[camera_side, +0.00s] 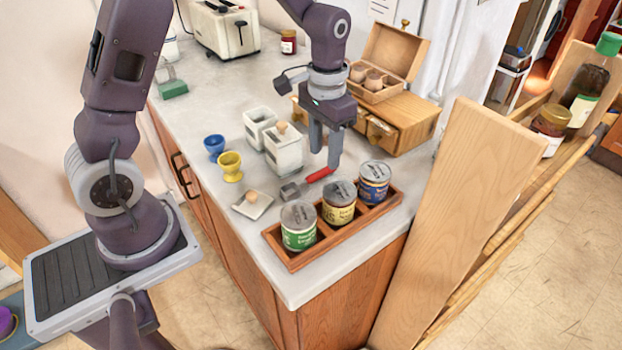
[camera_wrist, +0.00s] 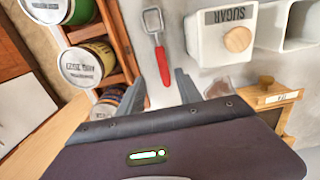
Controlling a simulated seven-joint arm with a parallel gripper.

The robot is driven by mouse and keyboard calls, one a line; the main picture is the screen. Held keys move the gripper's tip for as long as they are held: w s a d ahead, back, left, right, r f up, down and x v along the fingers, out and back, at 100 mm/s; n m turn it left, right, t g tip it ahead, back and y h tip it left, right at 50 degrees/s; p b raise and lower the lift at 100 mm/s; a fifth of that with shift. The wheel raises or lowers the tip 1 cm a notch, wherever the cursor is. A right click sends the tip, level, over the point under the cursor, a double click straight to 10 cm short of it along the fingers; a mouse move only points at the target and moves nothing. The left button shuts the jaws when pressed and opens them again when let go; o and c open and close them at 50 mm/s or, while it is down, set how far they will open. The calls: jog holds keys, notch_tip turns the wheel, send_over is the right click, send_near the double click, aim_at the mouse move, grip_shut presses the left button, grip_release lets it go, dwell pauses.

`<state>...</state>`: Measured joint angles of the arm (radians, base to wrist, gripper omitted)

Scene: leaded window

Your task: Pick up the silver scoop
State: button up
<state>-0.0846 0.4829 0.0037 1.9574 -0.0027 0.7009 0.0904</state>
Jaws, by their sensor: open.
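The silver scoop (camera_side: 290,191) has a red handle (camera_side: 320,174) and lies on the pale worktop, between the white canister and the wooden tray. In the wrist view the scoop's metal head (camera_wrist: 153,22) points away from my gripper, and its red handle (camera_wrist: 162,66) ends near the fingers. My gripper (camera_side: 324,160) points down over the worktop close to the handle. In the wrist view its two fingers (camera_wrist: 160,88) are apart, with the handle just beyond and roughly between them. Nothing is held.
A wooden tray (camera_side: 293,265) with several lidded tins stands in front. White canisters (camera_side: 284,150), one labelled SUGAR (camera_wrist: 222,38), stand behind the scoop. A small dish (camera_side: 253,205) and yellow cup (camera_side: 230,166) are to the left. A wooden drawer box (camera_side: 405,122) stands behind my gripper.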

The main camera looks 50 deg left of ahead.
aim_at(323, 170)
jog(key=f, duration=0.5)
jog(key=shift+w+a+f, duration=0.15)
jog(key=shift+a+f, duration=0.05)
jog(key=shift+a, duration=0.15)
grip_shut()
jog(key=shift+r, duration=0.1)
